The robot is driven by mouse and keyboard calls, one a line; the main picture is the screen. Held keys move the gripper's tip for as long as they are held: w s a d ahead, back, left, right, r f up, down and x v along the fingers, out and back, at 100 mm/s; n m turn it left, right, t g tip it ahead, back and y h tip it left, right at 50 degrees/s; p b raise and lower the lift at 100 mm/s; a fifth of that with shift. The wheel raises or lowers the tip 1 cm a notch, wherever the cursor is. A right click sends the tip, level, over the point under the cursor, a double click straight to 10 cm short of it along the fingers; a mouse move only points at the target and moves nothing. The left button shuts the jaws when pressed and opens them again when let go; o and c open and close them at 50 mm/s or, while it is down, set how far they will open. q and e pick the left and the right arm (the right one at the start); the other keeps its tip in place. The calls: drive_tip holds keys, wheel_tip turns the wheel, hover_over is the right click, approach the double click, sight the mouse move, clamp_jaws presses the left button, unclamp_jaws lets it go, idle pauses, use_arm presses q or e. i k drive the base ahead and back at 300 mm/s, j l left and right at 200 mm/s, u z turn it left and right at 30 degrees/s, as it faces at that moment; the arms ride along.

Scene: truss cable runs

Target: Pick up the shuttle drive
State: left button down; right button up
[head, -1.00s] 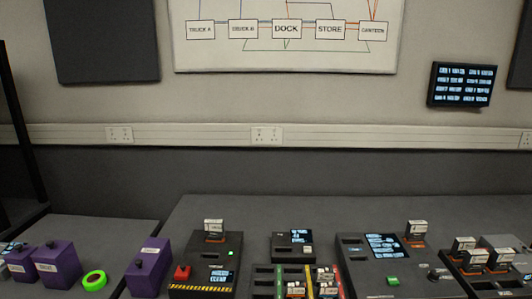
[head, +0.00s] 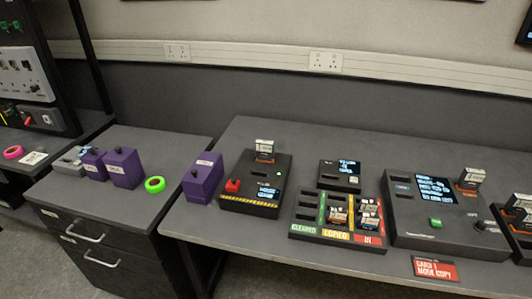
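Several small drive-like cartridges with white labels are in the head view, their labels too small to read, so I cannot tell which is the shuttle drive. One cartridge (head: 264,148) stands upright in the black device with a yellow-striped front edge (head: 238,205). A few cartridges (head: 338,216) sit in the right part of the sorting tray (head: 336,237), marked CLEARED and COPIED. Another cartridge (head: 471,178) stands in the large black console (head: 450,240). More sit in a holder (head: 516,228) cut off at the right edge. Neither of my grippers is in view.
Purple boxes (head: 203,180) and a green tape ring (head: 155,184) stand at the left. A small screen unit (head: 340,175) is behind the tray. A red card (head: 436,270) lies at the front edge.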

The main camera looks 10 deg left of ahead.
sight(264, 149)
drive_tip(key=i+j, duration=0.25)
drive_tip(key=i, duration=0.15)
drive_tip(key=i+j, duration=0.3)
drive_tip(key=i+l+z, duration=0.05)
drive_tip(key=i, duration=0.05)
